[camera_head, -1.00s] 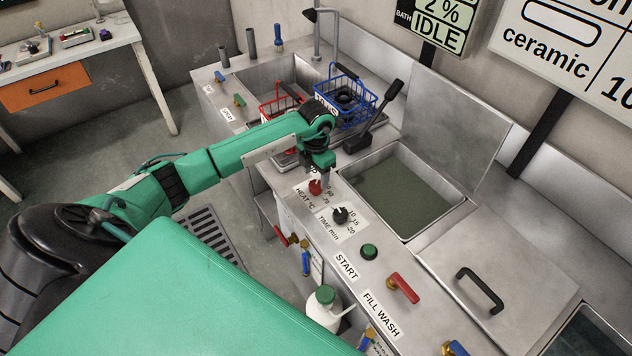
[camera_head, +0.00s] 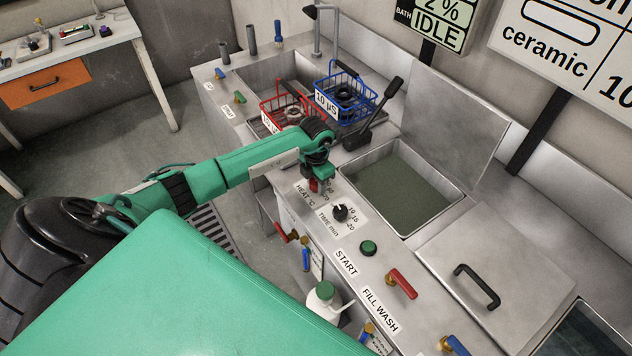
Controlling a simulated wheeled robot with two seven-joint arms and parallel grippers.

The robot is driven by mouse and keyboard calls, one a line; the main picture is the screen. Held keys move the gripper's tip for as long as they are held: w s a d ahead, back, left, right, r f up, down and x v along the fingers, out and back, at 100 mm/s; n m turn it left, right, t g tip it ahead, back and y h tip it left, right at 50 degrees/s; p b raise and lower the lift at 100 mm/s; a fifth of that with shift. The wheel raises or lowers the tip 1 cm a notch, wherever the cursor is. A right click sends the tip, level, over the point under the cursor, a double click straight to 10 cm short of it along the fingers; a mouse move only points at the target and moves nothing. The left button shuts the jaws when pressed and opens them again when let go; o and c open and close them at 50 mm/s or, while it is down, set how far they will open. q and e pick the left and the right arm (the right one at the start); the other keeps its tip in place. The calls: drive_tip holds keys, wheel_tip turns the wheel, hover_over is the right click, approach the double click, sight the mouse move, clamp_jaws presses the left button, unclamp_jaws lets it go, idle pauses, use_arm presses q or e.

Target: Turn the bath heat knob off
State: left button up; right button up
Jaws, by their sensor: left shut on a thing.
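The red heat knob (camera_head: 314,186) sits on the sink-unit top, beside the HEAT °C label (camera_head: 304,197). My left gripper (camera_head: 317,180) points down over it and is shut on it. The gripper and wrist hide most of the knob and part of its scale, so I cannot read its setting. The bath (camera_head: 402,184), an open basin of murky green liquid, is to the right of the gripper. The display (camera_head: 437,28) above reads BATH, 2 % and IDLE. My right gripper is not in view.
A black time knob (camera_head: 340,212), green START button (camera_head: 368,248) and red lever (camera_head: 402,283) line the front strip. Red (camera_head: 290,110) and blue (camera_head: 346,98) wire baskets stand behind my wrist. A black-handled lever (camera_head: 375,118) rises beside the bath. A white bottle (camera_head: 322,302) hangs in front.

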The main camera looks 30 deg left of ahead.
use_arm(q)
drive_tip(key=n+b, duration=0.1)
drive_tip(key=n, duration=0.2)
drive_tip(key=shift+n, duration=0.3)
drive_tip(key=n, duration=0.4)
drive_tip(key=shift+b, duration=0.3)
idle(0.5)
drive_tip(key=o, duration=1)
drive_tip(key=shift+n, duration=0.3)
